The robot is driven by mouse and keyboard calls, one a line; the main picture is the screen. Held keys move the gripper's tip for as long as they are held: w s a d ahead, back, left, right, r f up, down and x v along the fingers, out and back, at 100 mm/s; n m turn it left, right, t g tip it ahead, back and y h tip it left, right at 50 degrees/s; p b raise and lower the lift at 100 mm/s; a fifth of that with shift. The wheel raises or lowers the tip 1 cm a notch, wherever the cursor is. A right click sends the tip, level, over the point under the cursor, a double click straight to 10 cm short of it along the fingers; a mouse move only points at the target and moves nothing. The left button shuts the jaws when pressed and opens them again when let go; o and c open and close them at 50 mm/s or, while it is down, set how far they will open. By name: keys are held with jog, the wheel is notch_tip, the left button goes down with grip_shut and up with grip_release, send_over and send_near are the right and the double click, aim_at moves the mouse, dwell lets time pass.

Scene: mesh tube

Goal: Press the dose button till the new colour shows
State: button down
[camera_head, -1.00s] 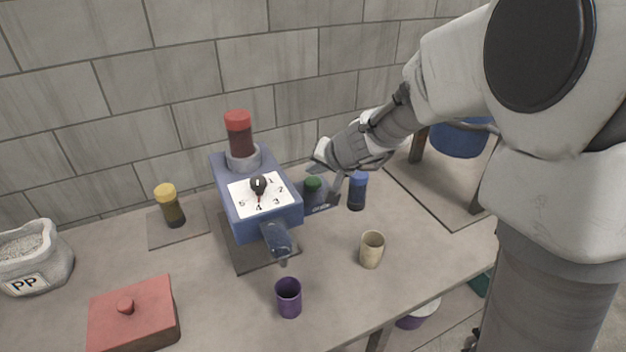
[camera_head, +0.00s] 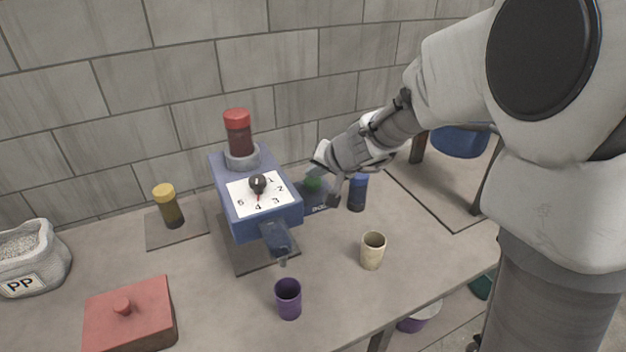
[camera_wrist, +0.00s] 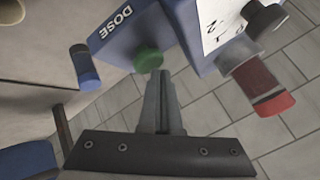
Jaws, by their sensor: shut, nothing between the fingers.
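The blue dosing machine (camera_head: 228,222) stands on a dark mat, with a red-capped bottle (camera_head: 238,135) upright on top and a numbered dial (camera_head: 262,194) with a black knob. The green dose button (camera_head: 314,183) is on the blue block marked DOSE, right of the dial; it also shows in the wrist view (camera_wrist: 148,61). My gripper (camera_wrist: 161,76) is shut and empty, its fingertips close beside the button; I cannot tell if they touch it. The spout (camera_head: 275,238) points forward, with a small greyish bit at its tip. A purple cup (camera_head: 288,299) stands in front of it.
A blue-capped bottle (camera_head: 357,192) stands just right of the dose block. A beige cup (camera_head: 372,250) is nearer the front. A yellow-capped bottle (camera_head: 169,206), a red lidded box (camera_head: 130,318) and a PP sack (camera_head: 32,258) are at left. The wall is close behind.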

aim_at(315, 183)
jog(key=shift+f+b, duration=0.8)
jog(key=shift+b, duration=0.05)
dwell(0.6)
jog(key=shift+r, duration=0.1)
jog(key=shift+r+p, duration=1)
jog(key=shift+r, duration=0.15)
jog(key=shift+r, duration=0.1)
notch_tip(315, 183, up, 5)
jog(key=p, duration=0.4)
dwell(0.5)
